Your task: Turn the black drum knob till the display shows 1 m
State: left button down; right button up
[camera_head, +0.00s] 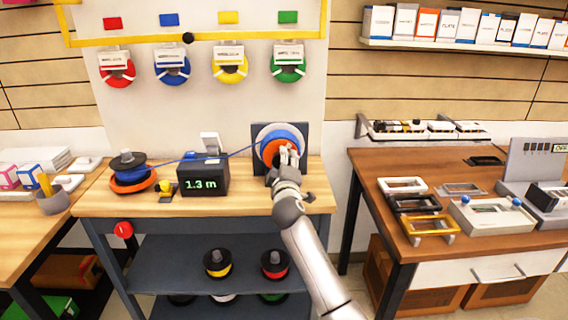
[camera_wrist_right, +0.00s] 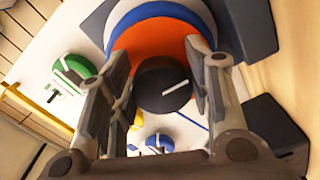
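The black knob (camera_wrist_right: 163,88), with a white mark on its face, is on the orange front of the cable drum (camera_wrist_right: 155,50) in the right wrist view. In the head view the drum (camera_head: 270,136), white-rimmed with blue and orange, stands at the bench's back right. My right gripper (camera_head: 287,152) is at the drum's front and hides the knob there. In the wrist view its fingers (camera_wrist_right: 160,60) stand apart on either side of the knob; firm contact cannot be made out. The black display box (camera_head: 203,176) reads 1.3 m. My left gripper is not in view.
A blue cable (camera_head: 240,150) runs from the drum past the display to a blue and orange spool (camera_head: 130,172) on the left. Several colored spools hang on the wall panel behind. A second table (camera_head: 460,190) with frames and devices stands at the right.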

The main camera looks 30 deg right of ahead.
jog(key=o, duration=0.3)
jog(key=shift+s, duration=0.1)
jog(key=v, duration=1.2)
jog(key=shift+f, duration=0.1)
